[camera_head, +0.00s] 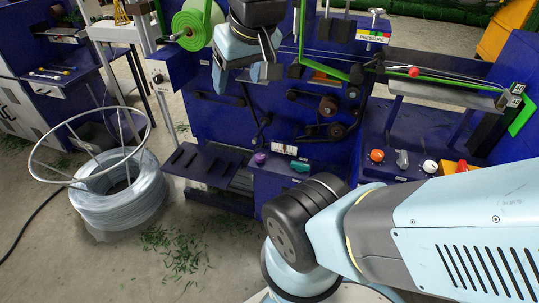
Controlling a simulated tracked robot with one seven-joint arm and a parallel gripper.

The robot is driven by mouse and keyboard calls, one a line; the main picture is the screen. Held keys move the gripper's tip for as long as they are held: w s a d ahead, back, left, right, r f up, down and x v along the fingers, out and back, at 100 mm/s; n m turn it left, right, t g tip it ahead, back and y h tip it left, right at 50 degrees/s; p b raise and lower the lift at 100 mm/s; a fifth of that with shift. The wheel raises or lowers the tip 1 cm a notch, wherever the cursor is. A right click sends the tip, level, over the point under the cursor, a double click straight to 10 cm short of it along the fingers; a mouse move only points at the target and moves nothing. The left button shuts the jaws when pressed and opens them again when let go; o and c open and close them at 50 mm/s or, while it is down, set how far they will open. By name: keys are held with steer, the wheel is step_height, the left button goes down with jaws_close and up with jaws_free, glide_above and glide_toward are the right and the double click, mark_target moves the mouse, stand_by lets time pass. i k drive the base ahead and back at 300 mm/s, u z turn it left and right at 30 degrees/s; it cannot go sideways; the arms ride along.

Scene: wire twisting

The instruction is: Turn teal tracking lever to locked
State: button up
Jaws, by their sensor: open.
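The teal lever (300,166) sits on the front of the blue machine's lower panel, right of a purple knob (260,158). It looks like a small horizontal handle; its exact setting and any locked mark are too small to read. My gripper (247,82) hangs in front of the machine's upper left part, above and left of the lever and well apart from it. Its fingers are spread and hold nothing. My forearm and wrist joints fill the lower right, below the lever.
A small label plate (284,148) sits above the lever. To the right are an orange knob (377,155), a white knob (430,166) and a red-and-yellow switch (462,167). Rollers and belts (328,106) lie above. A wire coil (120,185) stands on the floor at left.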

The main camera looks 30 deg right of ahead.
mark_target(300, 167)
steer(key=u, duration=0.1)
steer(key=k, duration=1.4)
steer(key=z, duration=0.7)
steer(key=i, duration=1)
steer(key=u, duration=0.05)
